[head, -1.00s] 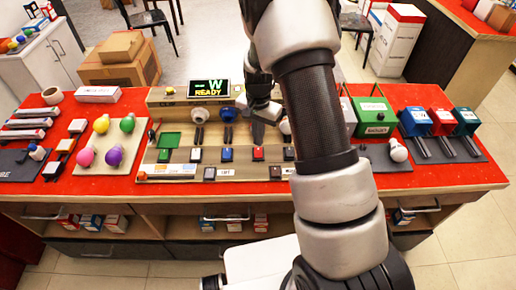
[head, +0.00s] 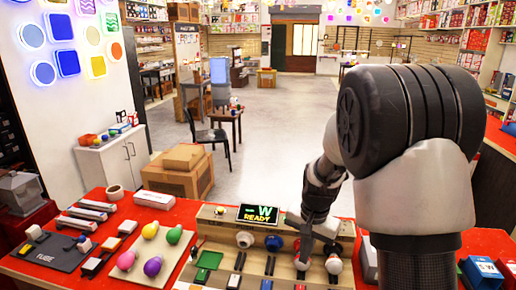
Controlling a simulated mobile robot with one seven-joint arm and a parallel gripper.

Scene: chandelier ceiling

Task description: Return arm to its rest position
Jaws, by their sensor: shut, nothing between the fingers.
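My arm rises on the right of the head view, bent with its elbow high and close to the camera. It hides much of the counter's right side. My gripper (head: 305,245) hangs over the test panel (head: 215,217), right of the small READY display (head: 258,214). It points down, is shut, and holds nothing that I can see. Whether its tip touches the panel cannot be told from this angle.
The red counter (head: 185,212) carries several colored bulbs (head: 152,266) and a dark tray (head: 60,252) marked TUBE at left. A blue box (head: 480,272) stands at right. Cardboard boxes (head: 178,172) and a chair (head: 208,136) stand behind. The floor beyond is largely open.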

